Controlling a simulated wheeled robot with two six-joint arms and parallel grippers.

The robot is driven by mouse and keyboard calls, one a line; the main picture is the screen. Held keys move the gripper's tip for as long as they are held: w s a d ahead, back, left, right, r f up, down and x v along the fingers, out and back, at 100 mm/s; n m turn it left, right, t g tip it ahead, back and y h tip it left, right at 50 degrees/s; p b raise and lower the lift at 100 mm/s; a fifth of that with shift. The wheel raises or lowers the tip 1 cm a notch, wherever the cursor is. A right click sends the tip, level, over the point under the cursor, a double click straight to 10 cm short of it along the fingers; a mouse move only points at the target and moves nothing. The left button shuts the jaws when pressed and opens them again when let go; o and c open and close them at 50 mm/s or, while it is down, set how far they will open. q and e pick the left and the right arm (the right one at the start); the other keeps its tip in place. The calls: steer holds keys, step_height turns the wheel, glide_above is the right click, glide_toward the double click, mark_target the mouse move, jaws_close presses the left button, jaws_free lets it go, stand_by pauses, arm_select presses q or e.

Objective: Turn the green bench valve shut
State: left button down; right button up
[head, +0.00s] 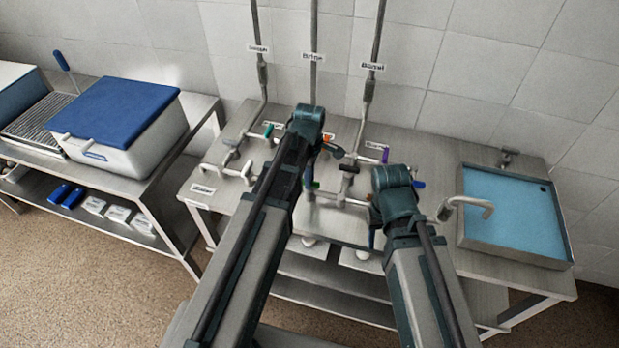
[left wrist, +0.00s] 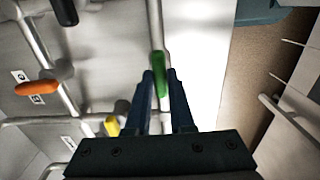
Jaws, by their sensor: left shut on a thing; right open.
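The green bench valve handle (left wrist: 160,73) is a small green lever on a pipe in the left wrist view. It lies lengthwise along the pipe there. My left gripper (left wrist: 160,80) has its two dark fingers closed on either side of the lever's near end. In the head view a small bit of green (head: 316,185) shows just right of my left arm, over the bench (head: 225,180). My left arm covers most of my left gripper there. My right arm is over the bench front, with its open gripper largely hidden behind it.
Near the held lever are an orange handle (left wrist: 37,87), a yellow handle (left wrist: 112,126) and a black one (left wrist: 65,11). A purple handle (head: 385,155) and a teal handle (head: 268,130) are on pipes. A blue sink (head: 510,212) is at right, with a tap (head: 466,205) beside it.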

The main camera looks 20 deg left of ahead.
arm_select(q)
steer(key=m, duration=0.8)
steer(key=shift+m, duration=0.4)
steer(key=m, duration=0.9)
stand_by(0.4)
steer(key=c, duration=0.8)
jaws_free()
